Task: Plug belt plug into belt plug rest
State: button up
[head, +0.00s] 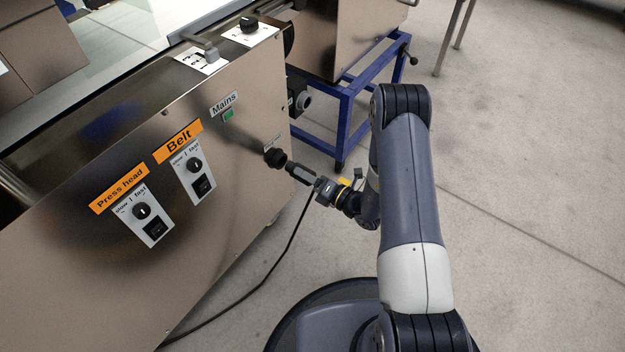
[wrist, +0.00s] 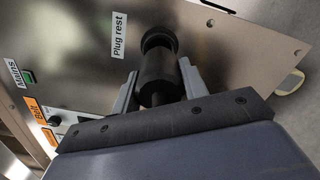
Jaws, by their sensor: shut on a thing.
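The belt plug (head: 301,173) is a black cylinder. My gripper (head: 318,184) is shut on it and holds it in front of the machine's side panel. The belt plug rest (head: 275,157) is a round black socket on that panel. The plug's front end points at the rest and is very close to it. In the wrist view the plug (wrist: 156,72) lies between the two grey fingers of my gripper (wrist: 158,82), roughly in line with the rest (wrist: 158,38) under the "Plug rest" label. I cannot tell whether they touch. The plug's far end is hidden.
A black cable (head: 284,247) hangs from the plug to the floor. The panel carries the Belt controls (head: 195,165), Press head controls (head: 142,210) and a green Mains switch (head: 228,114). A blue frame (head: 346,118) stands behind.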

jog(key=shift+w+a, duration=0.25)
jog(key=shift+b+x, duration=0.4)
jog(key=shift+x, duration=1.3)
jog(key=o, duration=1.4)
jog(key=shift+s+d, duration=0.1)
jog(key=shift+v, duration=1.9)
jog(key=shift+s+d, duration=0.2)
